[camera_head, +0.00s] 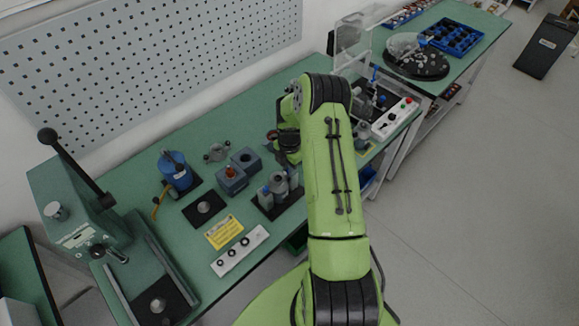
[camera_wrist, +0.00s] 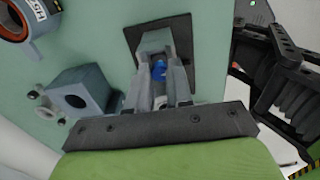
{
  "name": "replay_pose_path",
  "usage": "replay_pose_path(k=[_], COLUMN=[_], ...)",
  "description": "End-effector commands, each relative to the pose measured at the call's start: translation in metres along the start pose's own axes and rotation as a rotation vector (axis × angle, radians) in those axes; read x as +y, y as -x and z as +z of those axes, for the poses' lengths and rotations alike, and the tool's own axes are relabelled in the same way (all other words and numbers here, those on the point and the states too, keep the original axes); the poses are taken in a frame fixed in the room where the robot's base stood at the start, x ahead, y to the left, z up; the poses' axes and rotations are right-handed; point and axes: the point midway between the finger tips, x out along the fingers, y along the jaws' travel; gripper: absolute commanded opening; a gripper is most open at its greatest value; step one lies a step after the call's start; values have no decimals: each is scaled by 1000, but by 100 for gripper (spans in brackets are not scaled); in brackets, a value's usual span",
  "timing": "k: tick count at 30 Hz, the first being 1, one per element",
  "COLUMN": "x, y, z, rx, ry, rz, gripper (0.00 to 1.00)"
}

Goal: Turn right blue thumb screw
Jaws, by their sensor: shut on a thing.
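The blue thumb screw (camera_wrist: 159,69) shows in the wrist view between the two grey fingers of my gripper (camera_wrist: 160,88). The gripper is shut on it. The screw stands at a grey fixture (camera_wrist: 156,40) on a black pad (camera_wrist: 183,44). The lower part of the screw is hidden by the fingers. In the head view the black pad (camera_head: 273,211) lies near the table's front edge, left of my green arm. The fixture and the fingertips are crowded together there, and I cannot separate them clearly.
A grey block with a round hole (camera_wrist: 86,92) stands left of the gripper. In the head view there are a grey-blue block with an orange part (camera_head: 232,178), a blue container (camera_head: 176,172), a yellow label (camera_head: 224,232), a white switch strip (camera_head: 240,250) and a green press (camera_head: 85,215).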

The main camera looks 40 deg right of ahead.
Motion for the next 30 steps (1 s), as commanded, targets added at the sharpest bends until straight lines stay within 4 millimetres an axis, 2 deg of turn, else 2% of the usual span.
replay_pose_path(k=[11, 30], x=[0, 1], y=[-1, -2], z=[0, 0], rx=[-1, -1], ry=[-71, -573], rz=[1, 3], gripper=[0, 0])
